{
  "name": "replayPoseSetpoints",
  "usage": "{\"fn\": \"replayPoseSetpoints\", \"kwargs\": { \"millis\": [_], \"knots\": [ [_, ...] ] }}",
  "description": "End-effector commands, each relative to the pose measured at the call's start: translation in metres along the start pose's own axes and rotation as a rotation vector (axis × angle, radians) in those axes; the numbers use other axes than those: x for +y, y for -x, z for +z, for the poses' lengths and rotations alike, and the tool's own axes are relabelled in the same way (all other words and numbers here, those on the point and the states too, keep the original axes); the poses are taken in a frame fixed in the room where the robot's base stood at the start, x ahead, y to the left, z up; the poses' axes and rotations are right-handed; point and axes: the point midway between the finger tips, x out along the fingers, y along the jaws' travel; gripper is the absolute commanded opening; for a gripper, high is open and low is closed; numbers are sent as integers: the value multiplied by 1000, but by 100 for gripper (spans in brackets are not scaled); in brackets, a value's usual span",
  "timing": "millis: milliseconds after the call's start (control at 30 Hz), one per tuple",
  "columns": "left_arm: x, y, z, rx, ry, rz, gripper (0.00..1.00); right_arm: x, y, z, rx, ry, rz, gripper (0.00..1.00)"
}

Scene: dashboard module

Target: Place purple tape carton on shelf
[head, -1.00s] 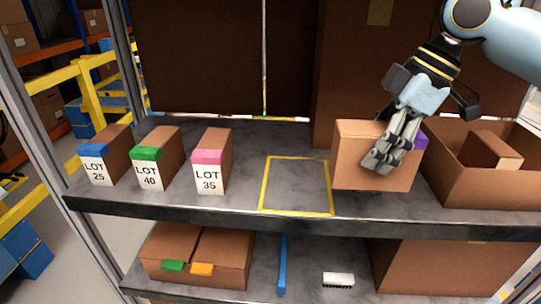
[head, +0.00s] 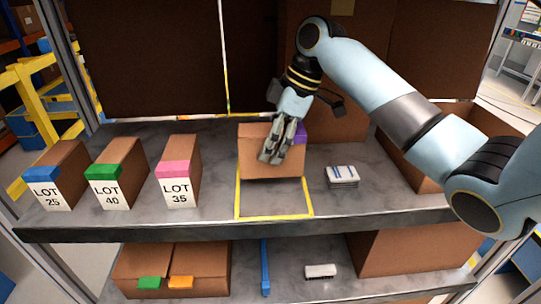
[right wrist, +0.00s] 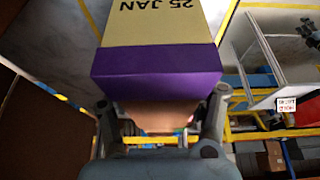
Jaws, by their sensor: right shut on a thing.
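The purple tape carton (head: 256,163) is a brown box with a purple band at its right end in the head view. In the right wrist view the carton (right wrist: 155,75) shows the purple band and a pale label reading "25 JAN" upside down. My right gripper (head: 276,150) is shut on the carton. The carton is over the back part of the yellow outlined square (head: 238,199) on the shelf (head: 350,212) and hides its far edge. I cannot tell whether its underside touches the shelf. My left gripper is not in view.
Left of the square stand cartons with blue (head: 55,175), green (head: 117,175) and pink (head: 178,172) tape, marked LOT 25, 40 and 35. A white stack (head: 342,176) lies to the right. An open brown box (head: 400,160) is partly behind my right arm.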

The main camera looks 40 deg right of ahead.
Motion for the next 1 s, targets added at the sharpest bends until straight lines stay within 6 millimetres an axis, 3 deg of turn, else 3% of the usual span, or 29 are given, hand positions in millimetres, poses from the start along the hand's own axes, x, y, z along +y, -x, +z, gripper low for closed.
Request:
{"fn": "replayPoseSetpoints", "kwargs": {
  "millis": [333, 700, 733, 900, 1000],
  "knots": [
    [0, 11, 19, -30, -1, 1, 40, 2, -36, 12, 1, 0, 2, 6],
    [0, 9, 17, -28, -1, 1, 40, 2, -41, 15, 0, 1, 2, 6],
    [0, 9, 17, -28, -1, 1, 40, 1, -42, 16, -1, 0, 1, 60],
    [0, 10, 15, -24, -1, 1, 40, 1, -41, 15, -1, 0, 1, 82],
    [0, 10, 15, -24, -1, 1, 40, 1, -41, 15, -1, 0, 1, 82]
  ]
}}
